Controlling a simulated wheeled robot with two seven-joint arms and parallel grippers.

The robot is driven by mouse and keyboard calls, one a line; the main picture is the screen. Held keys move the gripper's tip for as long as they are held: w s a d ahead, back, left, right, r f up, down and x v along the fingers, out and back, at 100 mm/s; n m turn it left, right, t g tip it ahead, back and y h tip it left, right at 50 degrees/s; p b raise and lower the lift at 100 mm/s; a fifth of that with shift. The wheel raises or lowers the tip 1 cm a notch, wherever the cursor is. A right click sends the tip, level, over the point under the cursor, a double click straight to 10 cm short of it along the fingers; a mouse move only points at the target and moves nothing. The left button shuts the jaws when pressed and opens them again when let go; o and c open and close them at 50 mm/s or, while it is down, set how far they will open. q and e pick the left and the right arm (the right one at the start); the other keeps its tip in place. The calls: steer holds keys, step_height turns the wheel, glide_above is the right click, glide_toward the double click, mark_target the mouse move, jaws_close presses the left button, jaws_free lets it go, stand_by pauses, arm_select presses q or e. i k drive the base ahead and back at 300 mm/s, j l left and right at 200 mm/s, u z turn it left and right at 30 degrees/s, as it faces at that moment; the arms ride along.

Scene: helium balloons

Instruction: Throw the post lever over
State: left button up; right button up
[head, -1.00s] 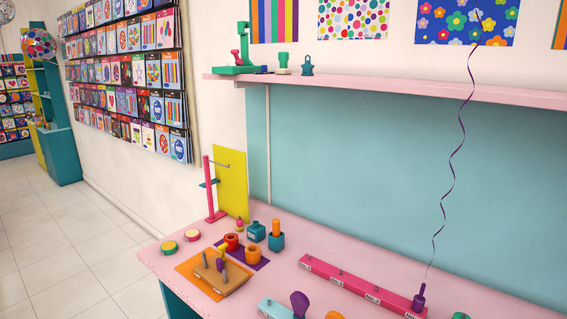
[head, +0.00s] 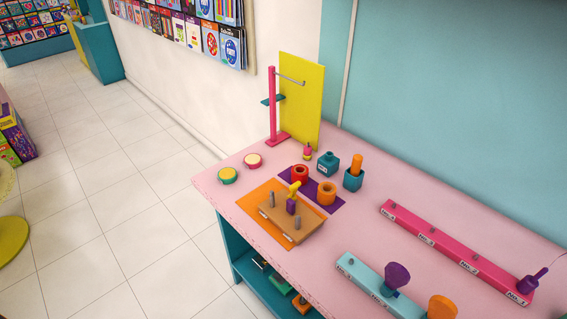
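A wooden block (head: 277,222) sits on an orange mat (head: 245,203) near the table's left end. Two grey pegs stand on it, and between them is a short purple post (head: 291,206) with a yellow lever-like piece (head: 295,187) at its top, tilted up to the right. Which piece is the post lever is not certain. A pink upright stand (head: 272,105) with a thin grey arm (head: 289,79) and a teal side plate is at the back left, beside a yellow panel (head: 300,100). Neither of my grippers is in view.
Red (head: 299,174) and orange (head: 327,192) cups stand on a purple mat. Teal containers (head: 328,164) are behind them. A pink numbered rail (head: 440,243) and a light blue rail (head: 360,274) lie to the right. The front left tabletop corner is clear.

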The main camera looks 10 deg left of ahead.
mark_target(293, 188)
steer(key=i+j, duration=0.35)
steer(key=i+j+z, duration=0.15)
steer(key=i+j, duration=0.2)
steer(key=j, duration=0.15)
steer(key=k+l+u, duration=0.1)
steer(key=l, duration=0.2)
steer(key=k, duration=0.05)
